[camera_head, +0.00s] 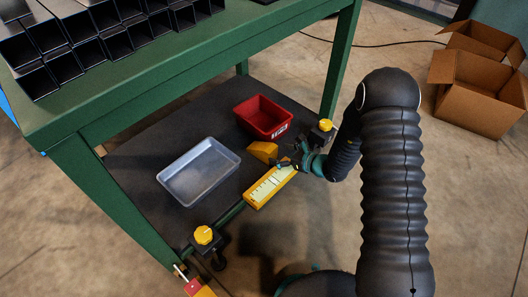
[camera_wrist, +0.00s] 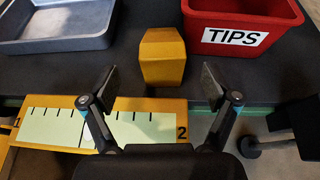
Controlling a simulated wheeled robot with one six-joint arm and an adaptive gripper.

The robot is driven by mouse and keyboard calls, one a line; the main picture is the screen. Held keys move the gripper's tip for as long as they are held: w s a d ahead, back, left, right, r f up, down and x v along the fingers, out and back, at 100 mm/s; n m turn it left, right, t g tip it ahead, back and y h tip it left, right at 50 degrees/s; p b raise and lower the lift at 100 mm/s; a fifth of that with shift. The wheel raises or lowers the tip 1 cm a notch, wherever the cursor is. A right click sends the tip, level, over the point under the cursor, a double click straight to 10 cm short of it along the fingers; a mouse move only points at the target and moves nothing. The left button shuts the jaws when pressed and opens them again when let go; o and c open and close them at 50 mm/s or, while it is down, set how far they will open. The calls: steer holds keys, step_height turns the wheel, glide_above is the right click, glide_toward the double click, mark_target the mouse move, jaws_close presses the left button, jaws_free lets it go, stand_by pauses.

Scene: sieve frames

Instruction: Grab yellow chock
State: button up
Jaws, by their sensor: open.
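The yellow chock (camera_head: 263,150) is a small wedge-like block on the dark lower shelf of the green table, between the grey tray and the red bin. In the wrist view the chock (camera_wrist: 162,57) stands upright just beyond my fingertips, a little right of the middle. My gripper (camera_wrist: 155,82) is open and empty, its two fingers spread on either side of the space in front of the chock. In the head view my gripper (camera_head: 285,164) is low at the shelf's front edge, close to the chock.
A grey metal tray (camera_head: 163,181) lies left of the chock. A red bin (camera_head: 283,123) labelled TIPS stands right of it. A yellow ruled board (camera_wrist: 150,105) marked 1 and 2 runs along the shelf edge beneath my fingers. Green table legs (camera_head: 340,60) and yellow-topped casters (camera_head: 204,235) flank the shelf.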

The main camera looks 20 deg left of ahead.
mark_target(274, 151)
steer(key=shift+f+x, duration=0.15)
steer(key=shift+x, duration=1.35)
steer(key=shift+f+x, duration=0.15)
steer(key=shift+x, duration=1.35)
steer(key=shift+w+d, duration=0.1)
steer(key=shift+d, duration=0.1)
steer(key=c, duration=1.4)
steer(key=shift+c, duration=0.5)
steer(key=shift+r, duration=0.15)
